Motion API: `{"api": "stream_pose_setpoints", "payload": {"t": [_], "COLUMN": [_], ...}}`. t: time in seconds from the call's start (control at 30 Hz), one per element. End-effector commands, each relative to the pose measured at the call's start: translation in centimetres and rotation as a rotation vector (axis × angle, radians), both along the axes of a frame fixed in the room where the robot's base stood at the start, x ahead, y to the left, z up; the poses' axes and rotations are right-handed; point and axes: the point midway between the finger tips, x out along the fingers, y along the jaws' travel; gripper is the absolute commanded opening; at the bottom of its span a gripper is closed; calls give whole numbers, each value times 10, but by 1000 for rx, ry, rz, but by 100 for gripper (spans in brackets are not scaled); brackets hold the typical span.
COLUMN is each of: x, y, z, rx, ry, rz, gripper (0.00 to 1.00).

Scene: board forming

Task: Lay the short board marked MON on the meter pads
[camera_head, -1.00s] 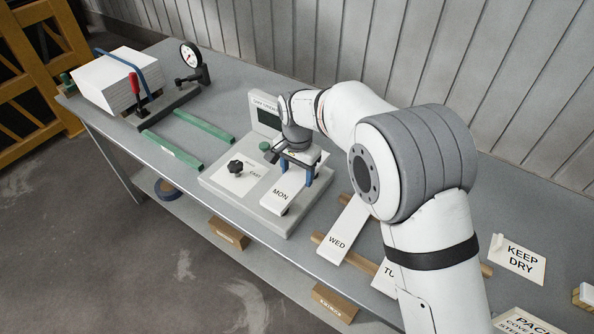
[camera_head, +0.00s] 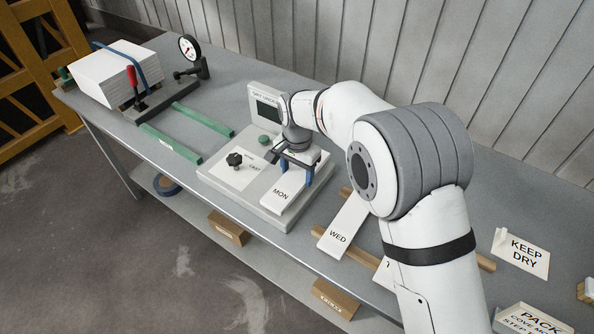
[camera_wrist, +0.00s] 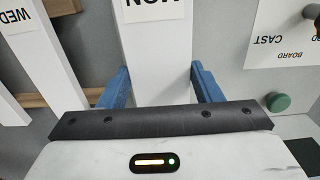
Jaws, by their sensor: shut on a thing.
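The short white board marked MON (camera_head: 283,191) lies over the right part of the pale meter (camera_head: 226,186), its lettered end pointing toward the table's front edge. My gripper (camera_head: 292,174) is shut on the board, one blue finger on each long side. In the wrist view, the board (camera_wrist: 157,55) runs between the blue fingers of my gripper (camera_wrist: 159,84). The meter pads are hidden under the board, so I cannot tell for sure whether it touches them.
A board marked WED (camera_head: 344,226) lies on wooden strips to the right, beside another mostly hidden behind my arm. The meter carries a black knob (camera_head: 234,159) and a screen (camera_head: 268,111). Green rails (camera_head: 171,144), a dial gauge (camera_head: 189,48) and strapped boards (camera_head: 117,78) stand left.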

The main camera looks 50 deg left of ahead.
Motion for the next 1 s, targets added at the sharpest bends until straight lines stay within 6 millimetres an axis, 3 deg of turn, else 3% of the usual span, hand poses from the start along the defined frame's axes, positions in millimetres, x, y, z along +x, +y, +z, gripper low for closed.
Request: {"api": "stream_pose_setpoints", "payload": {"t": [0.23,0.27,0.5,0.7,0.9,1.0], "x": [0,0,0,0,0,0], "y": [0,0,0,0,0,0], "z": [-5,-5,-5,-5,-5,-5], "rx": [0,1,0,0,-1,-1], "ry": [0,0,0,0,1,0], "rz": [0,0,0,0,0,0], "gripper": [24,60,80,84,99,99]}}
